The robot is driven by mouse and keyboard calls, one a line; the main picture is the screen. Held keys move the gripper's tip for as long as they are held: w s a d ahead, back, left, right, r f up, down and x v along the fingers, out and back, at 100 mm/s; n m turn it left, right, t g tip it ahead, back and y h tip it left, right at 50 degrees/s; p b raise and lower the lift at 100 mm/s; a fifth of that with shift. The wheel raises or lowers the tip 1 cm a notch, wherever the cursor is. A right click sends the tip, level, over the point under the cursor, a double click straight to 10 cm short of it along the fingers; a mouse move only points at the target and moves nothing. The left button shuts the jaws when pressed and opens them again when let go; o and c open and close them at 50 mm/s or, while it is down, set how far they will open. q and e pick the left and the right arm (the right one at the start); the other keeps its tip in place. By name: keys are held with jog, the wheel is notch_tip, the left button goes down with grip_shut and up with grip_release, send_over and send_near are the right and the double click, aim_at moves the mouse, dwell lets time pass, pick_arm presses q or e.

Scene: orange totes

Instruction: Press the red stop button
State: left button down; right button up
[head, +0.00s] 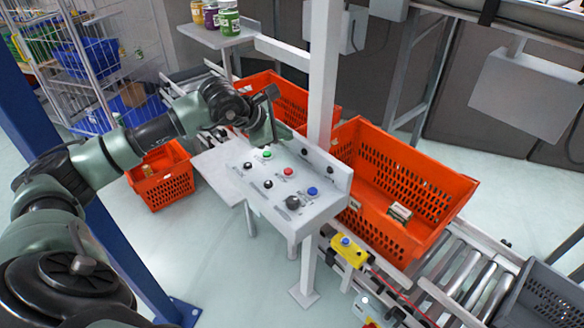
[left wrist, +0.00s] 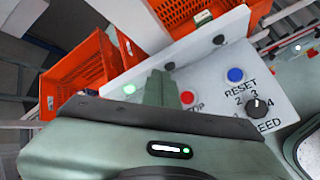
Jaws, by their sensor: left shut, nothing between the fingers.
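The red stop button (head: 289,171) is on a light grey control panel (head: 250,181), between a green button (head: 267,153) and a blue button (head: 313,190). In the left wrist view the red button (left wrist: 187,98) shows just right of my fingers, partly hidden low down. My left gripper (head: 266,138) is shut and empty, pointing down over the panel's far edge near the green button. Its closed fingers also show in the left wrist view (left wrist: 157,77), between the green and red buttons. I cannot tell any contact. My right gripper is not in view.
Several black knobs, one a large speed dial (head: 293,202), sit on the panel. A white post (head: 323,75) rises just behind it. Orange totes (head: 385,165) stand behind on the roller conveyor (head: 470,285). A yellow box with a blue button (head: 347,249) is at front right.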

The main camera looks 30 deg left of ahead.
pick_arm(q)
jog(key=b, duration=0.5)
send_over(285, 173)
notch_tip(285, 173, down, 8)
jog(key=shift+w+f, duration=0.1)
jog(key=shift+f+b, duration=0.3)
jog(key=shift+b, duration=0.15)
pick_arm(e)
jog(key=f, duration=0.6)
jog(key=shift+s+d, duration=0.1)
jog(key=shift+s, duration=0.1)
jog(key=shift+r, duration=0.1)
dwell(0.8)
pick_arm(q)
jog(key=shift+f+b, duration=0.4)
jog(key=shift+b, duration=0.3)
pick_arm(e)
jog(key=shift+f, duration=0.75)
